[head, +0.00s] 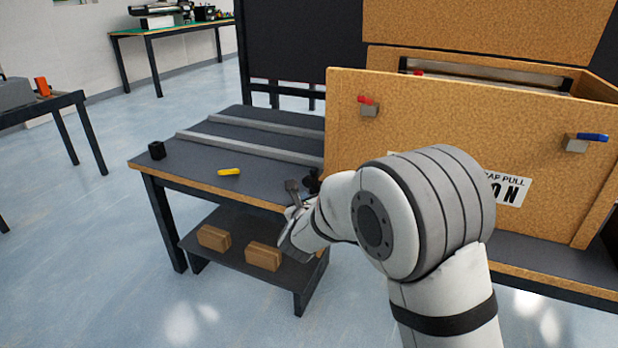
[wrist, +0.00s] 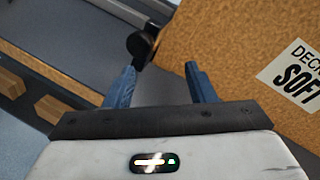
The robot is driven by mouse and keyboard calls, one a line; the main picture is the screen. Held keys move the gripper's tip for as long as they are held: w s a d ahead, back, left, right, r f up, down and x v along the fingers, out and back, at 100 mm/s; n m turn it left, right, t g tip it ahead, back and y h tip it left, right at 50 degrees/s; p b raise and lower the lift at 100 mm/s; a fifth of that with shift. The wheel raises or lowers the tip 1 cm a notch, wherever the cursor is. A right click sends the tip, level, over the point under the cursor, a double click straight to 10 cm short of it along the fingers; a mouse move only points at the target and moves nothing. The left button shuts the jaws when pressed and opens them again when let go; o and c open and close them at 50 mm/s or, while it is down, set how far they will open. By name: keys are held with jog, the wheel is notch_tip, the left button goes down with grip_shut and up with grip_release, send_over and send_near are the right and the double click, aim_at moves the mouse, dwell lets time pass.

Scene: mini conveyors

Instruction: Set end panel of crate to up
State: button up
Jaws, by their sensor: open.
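The crate stands on the bench at the right, made of brown speckled board. Its broad front panel (head: 400,115) stands upright, with a red-handled latch (head: 369,106), a blue-handled latch (head: 588,140) and a partly hidden printed label (head: 512,188). The panel and label (wrist: 298,75) also show in the wrist view. I cannot tell which board is the end panel. A black round knob (wrist: 140,44) is at the panel's left edge, just beyond my fingers. My gripper (wrist: 160,80) is open, with nothing between its fingers; my arm hides part of the crate in the head view.
The bench (head: 215,160) has two grey rails (head: 250,147), a yellow piece (head: 229,172) and a black cube (head: 156,150). Two wooden blocks lie on the lower shelf (head: 230,240). Other tables stand at the back and far left. The floor at front left is clear.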

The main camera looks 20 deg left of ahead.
aim_at(307, 184)
jog(key=w+a+m, duration=0.1)
jog(key=w, duration=0.1)
jog(key=w+a+m+t+h+b, duration=0.1)
jog(key=w+m, duration=0.1)
jog(key=w+a+m+t, duration=0.1)
jog(key=w+a+m, duration=0.1)
jog(key=shift+f+h, duration=0.3)
